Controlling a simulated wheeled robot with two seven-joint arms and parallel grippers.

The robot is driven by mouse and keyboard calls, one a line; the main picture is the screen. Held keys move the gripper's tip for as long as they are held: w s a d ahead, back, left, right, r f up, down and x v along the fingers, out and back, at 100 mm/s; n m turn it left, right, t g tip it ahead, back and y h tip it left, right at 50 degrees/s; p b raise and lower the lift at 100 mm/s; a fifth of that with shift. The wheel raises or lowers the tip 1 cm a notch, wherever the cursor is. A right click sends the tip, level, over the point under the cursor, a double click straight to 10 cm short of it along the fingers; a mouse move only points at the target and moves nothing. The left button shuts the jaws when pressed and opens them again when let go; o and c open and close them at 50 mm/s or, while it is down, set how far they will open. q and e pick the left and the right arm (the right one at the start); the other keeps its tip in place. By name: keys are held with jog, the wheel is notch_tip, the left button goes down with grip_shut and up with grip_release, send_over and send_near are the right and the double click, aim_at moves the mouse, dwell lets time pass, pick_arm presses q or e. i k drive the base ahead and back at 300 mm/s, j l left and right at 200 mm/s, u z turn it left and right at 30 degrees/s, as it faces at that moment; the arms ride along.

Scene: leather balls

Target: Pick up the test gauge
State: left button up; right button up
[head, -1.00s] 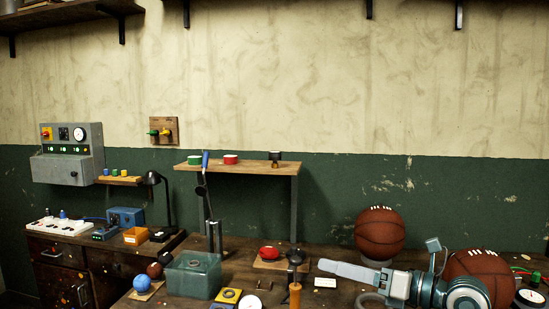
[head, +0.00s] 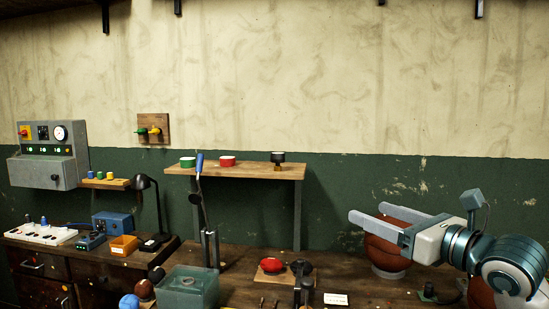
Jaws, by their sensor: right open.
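A small dark round-topped piece with a brass lower part (head: 278,159) stands on the right end of the raised wooden shelf (head: 235,170); it may be the test gauge, but its face cannot be read. No other loose dial shows clearly on the bench. My right gripper (head: 368,210) is at the right, above the bench. My left gripper is not in view.
Green (head: 188,162) and red (head: 227,160) round pieces share the shelf. A greenish box (head: 188,290), a red round object (head: 271,265) and a black-topped stand (head: 302,268) occupy the bench.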

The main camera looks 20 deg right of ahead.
aim_at(277, 157)
jog(key=i, duration=1.5)
